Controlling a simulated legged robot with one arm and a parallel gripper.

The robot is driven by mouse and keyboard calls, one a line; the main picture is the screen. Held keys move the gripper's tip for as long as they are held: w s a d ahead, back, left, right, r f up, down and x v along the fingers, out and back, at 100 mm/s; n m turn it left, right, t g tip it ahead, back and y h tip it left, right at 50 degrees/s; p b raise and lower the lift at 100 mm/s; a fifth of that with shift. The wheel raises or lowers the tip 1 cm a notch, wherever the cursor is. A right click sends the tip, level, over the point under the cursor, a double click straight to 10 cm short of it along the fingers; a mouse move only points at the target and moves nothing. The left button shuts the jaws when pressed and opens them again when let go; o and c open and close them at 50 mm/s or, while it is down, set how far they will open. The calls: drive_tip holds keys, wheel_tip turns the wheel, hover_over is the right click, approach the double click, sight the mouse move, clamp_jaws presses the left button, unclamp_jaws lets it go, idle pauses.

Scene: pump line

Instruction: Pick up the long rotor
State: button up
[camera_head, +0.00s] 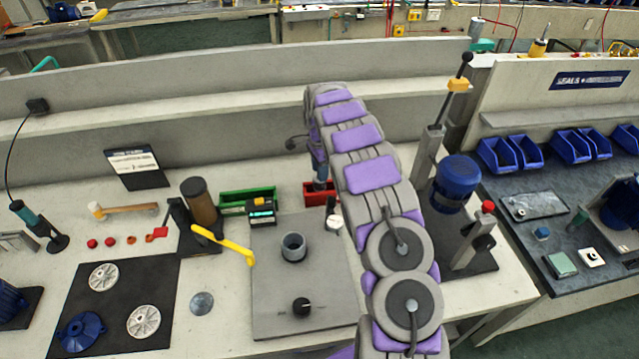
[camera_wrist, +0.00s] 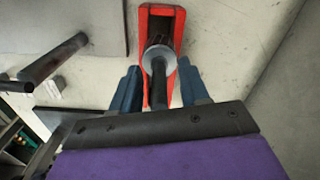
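In the wrist view, a dark shaft with a pale round disc, which looks like the long rotor (camera_wrist: 159,88), stands in or over a red bin (camera_wrist: 143,28). Its lower end is hidden inside the bin. My gripper (camera_wrist: 160,70) has its two blue fingers apart, one on each side of the shaft, with gaps showing between. In the head view, my gripper (camera_head: 320,165) points down over the red bin (camera_head: 311,193) behind the grey plate. My arm hides part of the bin, and the rotor is hard to make out there.
A green bin (camera_head: 247,197) with a small display device stands left of the red bin. A grey plate (camera_head: 265,320) with a round collar (camera_head: 293,247) lies in front. A blue motor (camera_head: 456,183) on a stand is to the right. The bench's back wall rises close behind.

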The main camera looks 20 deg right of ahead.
clamp_jaws()
idle(1.3)
